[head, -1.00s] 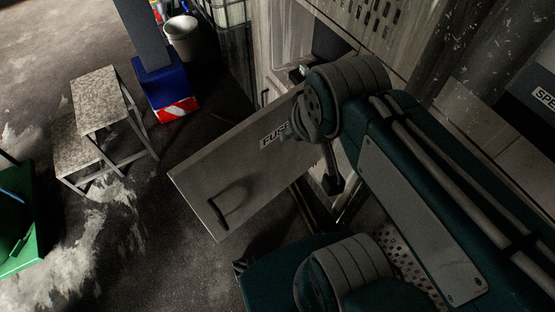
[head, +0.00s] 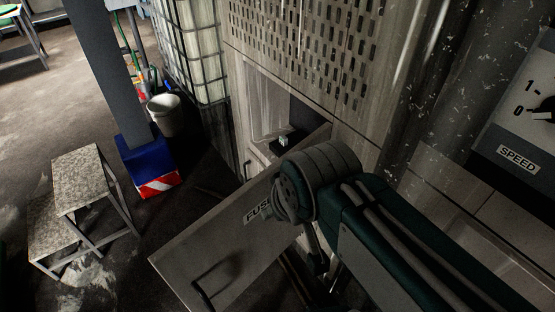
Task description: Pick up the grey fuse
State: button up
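The open fuse compartment (head: 262,105) is a recess in the cabinet at the centre of the head view. Its door (head: 205,250), a grey panel with a dark handle and a partly covered FUSE label (head: 258,211), hangs open. A small dark object with a pale top (head: 285,140) sits in the lower part of the recess. I cannot tell whether it is the grey fuse. My teal arm reaches in from the lower right, its grey joint in front of the door and below the recess. I cannot make out my gripper.
A blue post base (head: 145,163) with red-white stripes and a white bucket (head: 165,115) stand left of the cabinet. A speckled step stool (head: 82,180) is further left. A SPEED panel (head: 515,150) with a dial is at the right. Floor shows between stool and door.

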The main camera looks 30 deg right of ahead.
aim_at(283, 140)
jog(key=k+j+z, duration=0.1)
jog(key=j, duration=0.3)
jog(key=j+z, duration=0.1)
jog(key=j, duration=0.3)
jog(key=i+j+z, duration=0.15)
jog(key=j+z, duration=0.25)
jog(key=j, duration=0.2)
jog(key=j+z, duration=0.35)
jog(key=j, duration=0.3)
jog(key=j+z, duration=0.4)
jog(key=j, duration=0.25)
jog(key=i+j+z, duration=0.7)
jog(key=i+j, duration=0.45)
jog(key=i, duration=0.2)
